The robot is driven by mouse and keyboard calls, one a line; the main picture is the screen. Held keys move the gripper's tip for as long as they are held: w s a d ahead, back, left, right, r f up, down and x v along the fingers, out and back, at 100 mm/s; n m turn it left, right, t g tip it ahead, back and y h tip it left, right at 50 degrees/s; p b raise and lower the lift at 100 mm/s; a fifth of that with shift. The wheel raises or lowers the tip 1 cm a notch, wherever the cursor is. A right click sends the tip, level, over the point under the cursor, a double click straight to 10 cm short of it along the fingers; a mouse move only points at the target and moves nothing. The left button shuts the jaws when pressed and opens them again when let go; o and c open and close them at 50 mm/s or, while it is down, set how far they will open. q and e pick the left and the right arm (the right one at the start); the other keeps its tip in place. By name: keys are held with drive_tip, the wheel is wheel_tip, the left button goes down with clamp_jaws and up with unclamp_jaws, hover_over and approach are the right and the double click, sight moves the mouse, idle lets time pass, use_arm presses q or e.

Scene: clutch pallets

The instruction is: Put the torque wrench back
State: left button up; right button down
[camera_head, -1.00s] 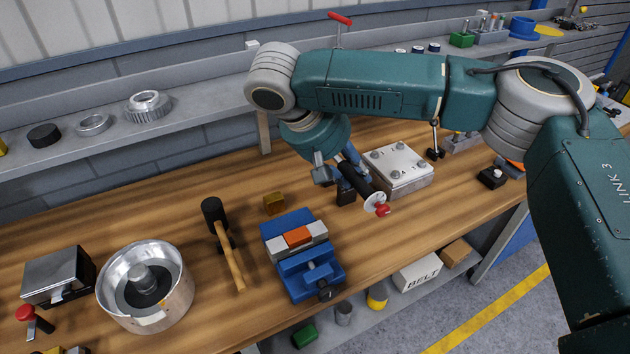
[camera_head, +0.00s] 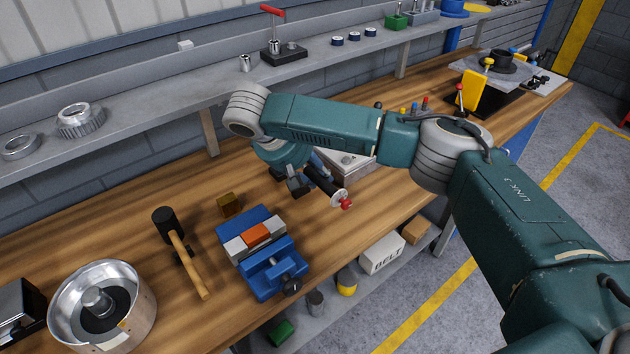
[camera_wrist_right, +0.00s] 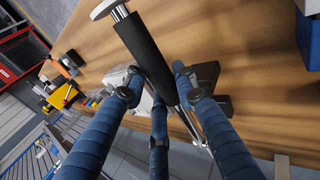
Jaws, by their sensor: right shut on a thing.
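The torque wrench (camera_head: 322,178) has a black handle, a pale disc and a red knob at its end. My right gripper (camera_head: 300,184) is shut on it, holding it tilted over the bench behind the blue vise. In the right wrist view the black handle (camera_wrist_right: 146,50) runs between the blue fingers of the gripper (camera_wrist_right: 160,88). A thin silver shaft shows below the fingers; the wrench's far end is largely hidden. My left gripper is not in view.
A metal-topped block (camera_head: 347,164) is partly behind my arm. A yellow part (camera_head: 474,90) stands at the bench's far right. A grey shelf (camera_head: 150,108) runs behind.

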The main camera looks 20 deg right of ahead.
drive_tip(key=shift+w+f, duration=0.1)
drive_tip(key=shift+f, duration=1.35)
drive_tip(key=shift+f+p, duration=0.2)
drive_tip(key=shift+p, duration=0.15)
drive_tip(key=shift+f, duration=0.35)
drive_tip(key=c, duration=1.4)
unclamp_jaws()
drive_tip(key=shift+f, duration=0.1)
drive_tip(key=shift+o, duration=0.2)
drive_tip(key=shift+s, duration=0.2)
